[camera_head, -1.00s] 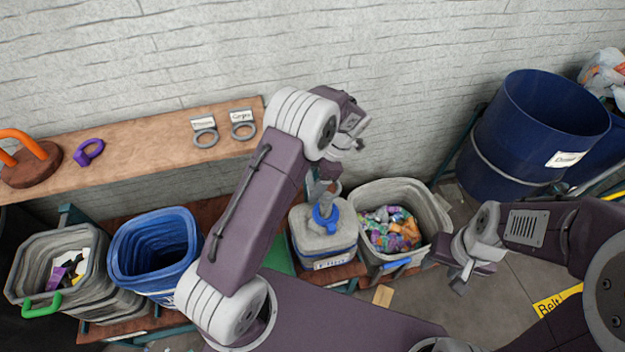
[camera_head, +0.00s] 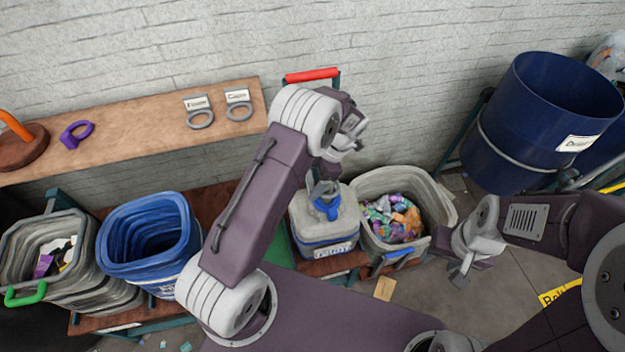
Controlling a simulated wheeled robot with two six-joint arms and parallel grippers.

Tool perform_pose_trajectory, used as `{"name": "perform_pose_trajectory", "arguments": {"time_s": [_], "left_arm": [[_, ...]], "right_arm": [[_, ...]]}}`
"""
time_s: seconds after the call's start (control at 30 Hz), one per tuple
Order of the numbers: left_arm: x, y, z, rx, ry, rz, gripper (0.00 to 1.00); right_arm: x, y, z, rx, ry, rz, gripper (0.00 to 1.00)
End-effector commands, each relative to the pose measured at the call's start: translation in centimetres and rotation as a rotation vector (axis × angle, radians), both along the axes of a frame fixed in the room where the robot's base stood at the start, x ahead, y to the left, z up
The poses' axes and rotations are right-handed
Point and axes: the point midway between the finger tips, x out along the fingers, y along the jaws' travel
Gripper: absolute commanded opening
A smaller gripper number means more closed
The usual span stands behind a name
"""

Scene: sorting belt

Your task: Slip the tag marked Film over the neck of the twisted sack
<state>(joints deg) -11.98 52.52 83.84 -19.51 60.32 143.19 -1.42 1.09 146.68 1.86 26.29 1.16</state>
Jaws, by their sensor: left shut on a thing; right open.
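A grey, squarish sack (camera_head: 313,232) with a blue band stands at the middle, with a white label (camera_head: 335,250) low on its front that seems to read Film. A small blue piece (camera_head: 326,208) sits at its top. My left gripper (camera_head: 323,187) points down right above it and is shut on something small. The gripper partly hides this thing and the sack's neck, so I cannot tell whether it is the tag or whether it is around the neck. My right gripper (camera_head: 461,277) is open and empty, low to the right.
A wooden shelf (camera_head: 140,125) holds two grey ring tags with cards (camera_head: 199,112) (camera_head: 239,104) and a purple ring (camera_head: 77,134). A blue bin (camera_head: 150,272) stands left of the sack. A grey bin of colourful scraps (camera_head: 440,205) stands close on its right, a dark blue barrel (camera_head: 500,150) beyond.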

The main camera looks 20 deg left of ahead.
Motion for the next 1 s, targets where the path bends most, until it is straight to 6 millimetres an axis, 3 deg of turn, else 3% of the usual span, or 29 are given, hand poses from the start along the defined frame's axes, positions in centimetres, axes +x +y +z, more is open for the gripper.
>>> {"name": "perform_pose_trajectory", "arguments": {"time_s": [0.23, 0.67, 0.7, 0.77, 0.8, 1.0], "left_arm": [[0.0, 0.0, -2.0, 0.0, -0.001, 0.0, 0.32], [0.0, 0.0, -2.3, 0.0, -0.001, 0.0, 0.32], [0.0, 0.0, -2.3, 0.0, -0.001, 0.0, 0.73], [0.0, 0.0, -2.3, 0.0, -0.001, 0.0, 0.9], [0.0, 0.0, -2.3, 0.0, -0.001, 0.0, 0.96], [0.0, 0.0, -2.3, 0.0, -0.001, 0.0, 0.96]], "right_arm": [[0.0, 0.0, -1.6, 0.0, 0.0, 0.0, 0.47], [0.0, 0.0, -1.9, 0.0, 0.0, 0.0, 0.47], [0.0, 0.0, -1.9, 0.0, 0.0, 0.0, 0.47], [0.0, 0.0, -1.9, 0.0, 0.0, 0.0, 0.47], [0.0, 0.0, -1.9, 0.0, 0.0, 0.0, 0.47], [0.0, 0.0, -1.9, 0.0, 0.0, 0.0, 0.47]]}}
